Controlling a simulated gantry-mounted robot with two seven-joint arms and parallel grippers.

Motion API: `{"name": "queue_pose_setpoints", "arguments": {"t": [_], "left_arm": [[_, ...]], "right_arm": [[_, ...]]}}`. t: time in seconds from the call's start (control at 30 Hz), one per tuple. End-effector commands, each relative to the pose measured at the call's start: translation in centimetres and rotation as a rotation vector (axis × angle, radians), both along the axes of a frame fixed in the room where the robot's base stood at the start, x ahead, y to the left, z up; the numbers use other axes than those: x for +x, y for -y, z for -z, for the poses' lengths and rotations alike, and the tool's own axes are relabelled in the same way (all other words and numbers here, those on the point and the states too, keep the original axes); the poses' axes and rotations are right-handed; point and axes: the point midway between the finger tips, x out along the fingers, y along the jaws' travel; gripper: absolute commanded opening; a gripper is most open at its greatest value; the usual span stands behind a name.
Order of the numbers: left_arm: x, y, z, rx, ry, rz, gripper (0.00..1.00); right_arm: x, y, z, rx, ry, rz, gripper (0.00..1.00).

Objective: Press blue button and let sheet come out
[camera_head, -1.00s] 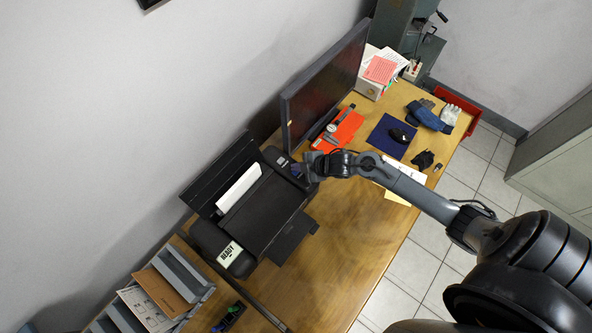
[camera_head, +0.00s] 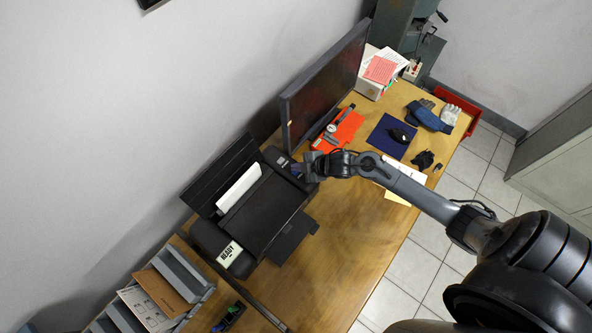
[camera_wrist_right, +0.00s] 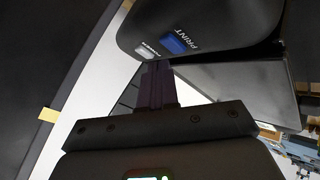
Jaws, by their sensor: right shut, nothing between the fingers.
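A black printer (camera_head: 262,212) stands on the wooden desk with a white sheet (camera_head: 238,188) in its rear slot and an empty front tray (camera_head: 291,238). Its display (camera_head: 230,253) reads READY. In the right wrist view the blue button (camera_wrist_right: 174,45), marked PRINT, sits on the printer's black panel beside a grey button (camera_wrist_right: 145,52). My right gripper (camera_head: 307,168) is at the panel end of the printer, shut and empty. In the wrist view its fingertips (camera_wrist_right: 157,70) are just below the two buttons; I cannot tell whether they touch the panel. My left gripper is not in view.
A dark monitor (camera_head: 323,85) stands just behind the gripper. A paper organizer (camera_head: 176,280) is at lower left. The desk (camera_head: 340,250) in front of the printer is clear.

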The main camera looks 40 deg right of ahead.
Motion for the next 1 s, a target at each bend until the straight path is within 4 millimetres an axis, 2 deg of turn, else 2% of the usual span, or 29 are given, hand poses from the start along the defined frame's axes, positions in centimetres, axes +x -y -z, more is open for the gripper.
{"name": "queue_pose_setpoints", "arguments": {"t": [1.0], "left_arm": [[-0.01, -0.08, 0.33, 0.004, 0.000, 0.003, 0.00]], "right_arm": [[0.02, 0.00, 0.84, 0.000, 0.000, 0.000, 0.00]]}}
